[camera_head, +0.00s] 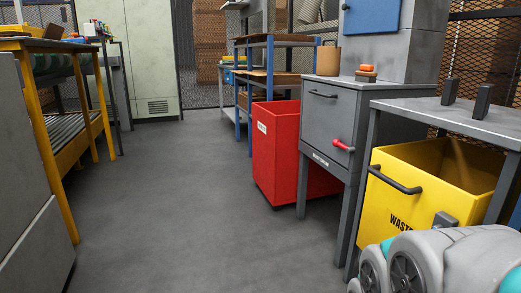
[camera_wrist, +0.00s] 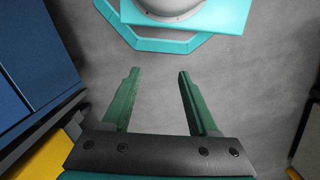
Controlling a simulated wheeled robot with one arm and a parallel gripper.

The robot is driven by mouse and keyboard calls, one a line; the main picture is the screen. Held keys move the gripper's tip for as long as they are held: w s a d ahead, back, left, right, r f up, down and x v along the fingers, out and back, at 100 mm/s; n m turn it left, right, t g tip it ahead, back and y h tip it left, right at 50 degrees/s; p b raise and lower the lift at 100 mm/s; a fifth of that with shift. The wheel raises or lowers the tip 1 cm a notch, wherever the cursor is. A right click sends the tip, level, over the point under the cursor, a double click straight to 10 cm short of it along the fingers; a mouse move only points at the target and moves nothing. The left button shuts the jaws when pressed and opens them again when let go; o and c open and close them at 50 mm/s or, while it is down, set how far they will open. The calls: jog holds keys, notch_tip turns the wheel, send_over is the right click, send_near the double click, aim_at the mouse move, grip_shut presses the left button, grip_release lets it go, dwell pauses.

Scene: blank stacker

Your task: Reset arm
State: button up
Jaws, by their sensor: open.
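My gripper (camera_wrist: 158,72) shows in the wrist view with its two green fingers spread apart. Nothing is between the fingers, and grey floor (camera_wrist: 155,110) lies behind them. The turquoise and grey part at the top of the wrist view looks like my own base. In the head view, part of my grey and turquoise arm fills the lower right corner, close in front of the yellow waste bin (camera_head: 400,205). My gripper's fingers cannot be made out in the head view.
A grey cabinet (camera_head: 325,125) with a red handle and a red bin (camera_head: 275,150) stand right of centre. A grey table (camera_head: 440,115) stands over the yellow bin. A yellow-framed bench (camera_head: 50,150) is at left. The floor between is clear. A blue panel (camera_wrist: 30,75) is left in the wrist view.

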notch_tip(320, 180, up, 14)
jog(key=s+p, duration=0.2)
jog(key=p, duration=1.2)
jog(key=shift+a+p, duration=0.25)
jog(key=shift+p, duration=0.15)
jog(key=shift+f, duration=0.1)
